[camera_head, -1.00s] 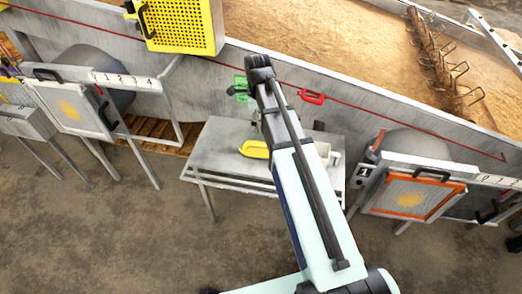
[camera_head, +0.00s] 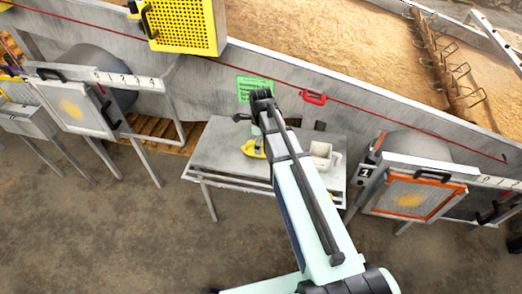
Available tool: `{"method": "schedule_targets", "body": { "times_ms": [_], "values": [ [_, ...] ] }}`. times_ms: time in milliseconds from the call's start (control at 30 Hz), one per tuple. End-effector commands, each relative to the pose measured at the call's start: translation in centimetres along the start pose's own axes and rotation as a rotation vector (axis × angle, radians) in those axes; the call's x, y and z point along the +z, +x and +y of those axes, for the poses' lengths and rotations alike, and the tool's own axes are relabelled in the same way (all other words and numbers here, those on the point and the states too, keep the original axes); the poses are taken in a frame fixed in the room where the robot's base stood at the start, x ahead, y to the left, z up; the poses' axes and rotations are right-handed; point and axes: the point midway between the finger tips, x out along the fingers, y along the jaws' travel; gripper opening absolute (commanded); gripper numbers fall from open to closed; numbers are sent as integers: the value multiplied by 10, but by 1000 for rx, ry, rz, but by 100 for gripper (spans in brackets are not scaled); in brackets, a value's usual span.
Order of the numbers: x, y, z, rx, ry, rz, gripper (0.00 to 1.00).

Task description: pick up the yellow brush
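The yellow brush (camera_head: 248,149) lies on the grey metal table (camera_head: 215,150), left of my arm in the head view. My arm reaches over the table, and its end comes down at the brush. My gripper (camera_head: 257,143) is small and dark here and covers part of the brush. I cannot tell whether its fingers touch the brush or how far apart they are.
A white container (camera_head: 322,154) stands on the table's right side. A green sign (camera_head: 252,86) and a red handle (camera_head: 314,97) are on the grey wall behind. An orange-framed hatch (camera_head: 412,195) stands to the right. The table's left part is clear.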

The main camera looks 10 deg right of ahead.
Motion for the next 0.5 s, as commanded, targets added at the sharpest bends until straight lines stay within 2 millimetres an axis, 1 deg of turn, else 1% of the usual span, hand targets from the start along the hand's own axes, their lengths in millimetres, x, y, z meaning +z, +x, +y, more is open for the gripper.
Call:
{"method": "schedule_targets", "body": {
  "times_ms": [233, 333, 500],
  "values": [
    [-3, 31, 1, 2, 0, 1, 90],
    [-3, 37, 1, 0, 0, 0, 90],
    [-3, 38, 1, -1, 0, -1, 90]
  ]
}}
